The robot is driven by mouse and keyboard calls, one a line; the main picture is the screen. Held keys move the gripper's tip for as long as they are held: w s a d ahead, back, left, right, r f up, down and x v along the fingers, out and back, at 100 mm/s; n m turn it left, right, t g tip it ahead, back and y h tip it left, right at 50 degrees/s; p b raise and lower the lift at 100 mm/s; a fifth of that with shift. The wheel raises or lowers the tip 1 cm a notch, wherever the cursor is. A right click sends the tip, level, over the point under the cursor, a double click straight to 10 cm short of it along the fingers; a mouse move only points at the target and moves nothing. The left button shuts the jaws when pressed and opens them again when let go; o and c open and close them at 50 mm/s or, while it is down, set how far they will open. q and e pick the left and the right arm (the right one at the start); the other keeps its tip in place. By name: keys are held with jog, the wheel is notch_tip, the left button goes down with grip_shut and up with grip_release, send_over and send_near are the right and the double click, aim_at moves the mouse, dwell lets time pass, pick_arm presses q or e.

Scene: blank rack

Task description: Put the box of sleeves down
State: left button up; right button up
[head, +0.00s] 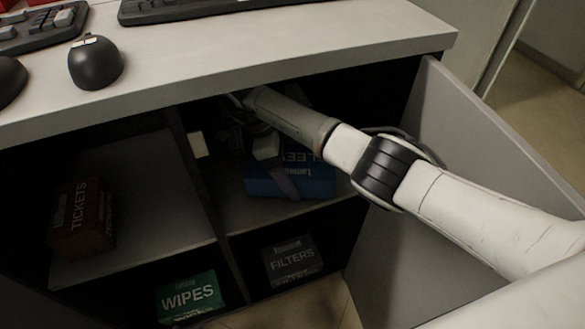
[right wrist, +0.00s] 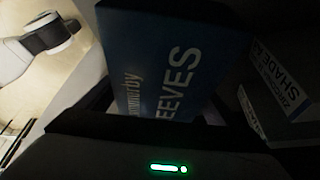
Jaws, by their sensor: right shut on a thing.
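The box of sleeves (head: 312,187) is blue with pale lettering. In the head view it is inside the upper right compartment of the grey cabinet, low over the shelf (head: 245,214); I cannot tell whether it touches the shelf. My right gripper (head: 276,172) reaches into this compartment and is shut on the box, hiding part of it. In the right wrist view the box (right wrist: 165,62) fills the middle, its lettering running upward, and the fingertips are too dark to make out. My left gripper is not in view.
A box marked SHADE (right wrist: 285,88) stands close by in the wrist view. Red tickets box (head: 82,218) is in the left compartment; green wipes box (head: 188,297) and dark filters box (head: 292,262) are below. An open door (head: 480,150) flanks the right; the countertop (head: 250,45) overhangs.

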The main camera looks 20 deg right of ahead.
jog(key=shift+f+b, duration=0.55)
jog(key=shift+f, duration=0.05)
jog(key=o, duration=1.3)
jog(key=shift+o, duration=0.2)
